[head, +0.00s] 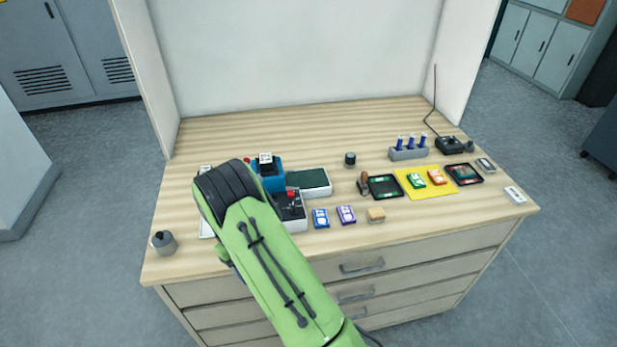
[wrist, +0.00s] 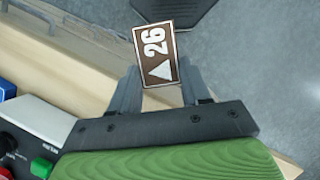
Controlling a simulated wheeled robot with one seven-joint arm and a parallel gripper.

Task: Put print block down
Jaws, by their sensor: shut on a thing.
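The print block (wrist: 155,50) shows in the wrist view as a small brown plate face with a white border, a white "26" and a white triangle. My gripper (wrist: 160,70) is shut on it, with one grey finger on each side. The block looks held up, with the worktop edge and the floor behind it. In the head view my green arm reaches over the left part of the worktop (head: 330,254) and hides the gripper and the block.
In the head view, a machine with a red knob (head: 291,208) and a blue device (head: 268,172) stand beside my arm. Small blue (head: 320,217) and purple (head: 345,214) blocks lie nearby. A yellow mat (head: 441,190) lies further right. A grey weight (head: 164,243) stands front left.

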